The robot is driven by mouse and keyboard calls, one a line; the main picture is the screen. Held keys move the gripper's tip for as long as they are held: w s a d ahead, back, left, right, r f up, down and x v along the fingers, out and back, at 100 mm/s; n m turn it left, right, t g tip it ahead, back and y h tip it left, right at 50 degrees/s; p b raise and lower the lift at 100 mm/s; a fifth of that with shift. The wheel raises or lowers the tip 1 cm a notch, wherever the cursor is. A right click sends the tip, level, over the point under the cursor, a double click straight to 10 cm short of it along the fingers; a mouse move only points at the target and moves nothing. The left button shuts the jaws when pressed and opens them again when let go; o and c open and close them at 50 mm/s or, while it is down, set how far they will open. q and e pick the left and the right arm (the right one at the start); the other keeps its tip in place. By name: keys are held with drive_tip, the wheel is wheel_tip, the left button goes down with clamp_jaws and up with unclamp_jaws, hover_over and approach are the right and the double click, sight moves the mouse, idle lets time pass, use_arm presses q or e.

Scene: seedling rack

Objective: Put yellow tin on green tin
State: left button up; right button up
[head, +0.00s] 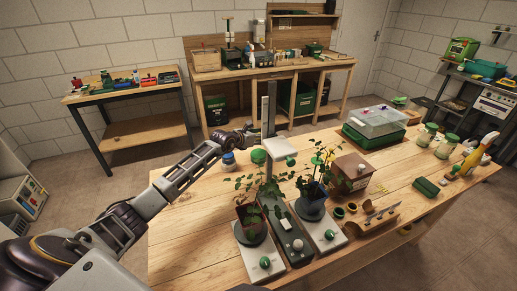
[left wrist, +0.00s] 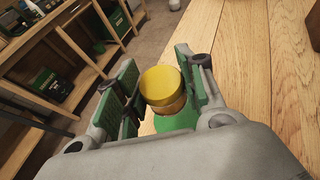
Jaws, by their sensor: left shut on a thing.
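My left gripper (head: 250,131) reaches in from the left over the back left part of the wooden table (head: 190,235). In the left wrist view its green-padded fingers (left wrist: 162,92) are shut on the yellow tin (left wrist: 162,82), which has a yellow top and a tan side. The green tin (left wrist: 178,121) shows as a round green top beside and partly behind the yellow tin. In the head view a green lid (head: 258,156) shows below the gripper. I cannot tell whether the two tins touch. The yellow tin is not clear in the head view. My right gripper is not in view.
A blue-lidded jar (head: 229,160) stands left of the green lid. A grey upright post (head: 269,108) with a white plate (head: 279,147) stands close right of the gripper. Potted seedlings (head: 312,200) stand nearer. The table's left front is clear.

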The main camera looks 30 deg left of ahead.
sight(258, 153)
use_arm(q)
drive_tip(key=shift+f, duration=1.15)
drive_tip(key=shift+f, duration=1.9)
drive_tip(key=shift+f, duration=0.15)
drive_tip(key=o, duration=1)
drive_tip(key=shift+r, duration=0.2)
